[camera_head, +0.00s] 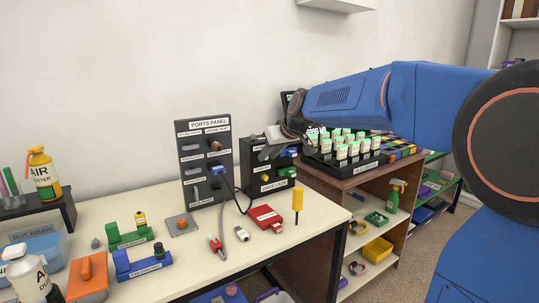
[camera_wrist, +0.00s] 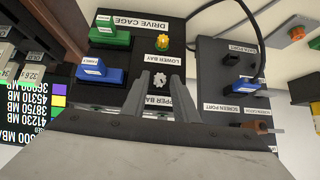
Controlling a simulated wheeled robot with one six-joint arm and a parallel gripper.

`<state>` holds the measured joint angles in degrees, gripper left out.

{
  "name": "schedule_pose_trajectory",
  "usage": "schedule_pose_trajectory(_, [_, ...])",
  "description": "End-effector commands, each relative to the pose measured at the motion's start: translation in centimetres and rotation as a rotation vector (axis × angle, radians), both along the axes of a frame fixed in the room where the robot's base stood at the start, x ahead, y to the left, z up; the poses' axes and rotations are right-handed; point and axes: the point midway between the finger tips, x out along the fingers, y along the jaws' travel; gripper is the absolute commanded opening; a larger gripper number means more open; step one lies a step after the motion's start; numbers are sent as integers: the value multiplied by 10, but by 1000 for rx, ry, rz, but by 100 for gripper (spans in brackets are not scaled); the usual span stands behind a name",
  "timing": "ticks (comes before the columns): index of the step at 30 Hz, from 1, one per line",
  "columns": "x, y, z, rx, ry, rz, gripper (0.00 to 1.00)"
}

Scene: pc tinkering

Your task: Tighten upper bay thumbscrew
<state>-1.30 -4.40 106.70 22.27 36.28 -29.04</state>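The black drive cage (camera_head: 256,188) stands on the table in the head view and fills the middle of the wrist view (camera_wrist: 130,58). In the wrist view the upper bay thumbscrew (camera_wrist: 159,77) is a small pale knurled knob beside the partly covered UPPER BAY label. My gripper (camera_wrist: 160,76) is open, with one finger on each side of this knob; I cannot tell whether they touch it. A yellow thumbscrew (camera_wrist: 162,43) sits by the LOWER BAY label. A blue drive (camera_wrist: 98,74) and a green drive (camera_wrist: 108,36) stick out of the cage.
The ports panel (camera_head: 205,150) with a plugged cable stands close beside the cage. A yellow screwdriver (camera_head: 297,203) and a red box (camera_head: 264,215) are in front. A black rack of labelled pale items (camera_head: 345,163) sits on the shelf unit to the right.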

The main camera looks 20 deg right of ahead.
Motion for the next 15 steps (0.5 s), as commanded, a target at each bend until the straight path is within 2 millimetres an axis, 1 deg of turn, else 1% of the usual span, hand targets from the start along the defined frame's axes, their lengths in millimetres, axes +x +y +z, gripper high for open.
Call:
schedule_pose_trajectory(1, [0,0,0,0,0,0,13])
schedule_pose_trajectory(3, [0,0,0,0,0,0,0])
schedule_pose_trajectory(11, [0,-1,0,12,5,0,0])
schedule_pose_trajectory(15, [1,-2,0,54,18,-2,0])
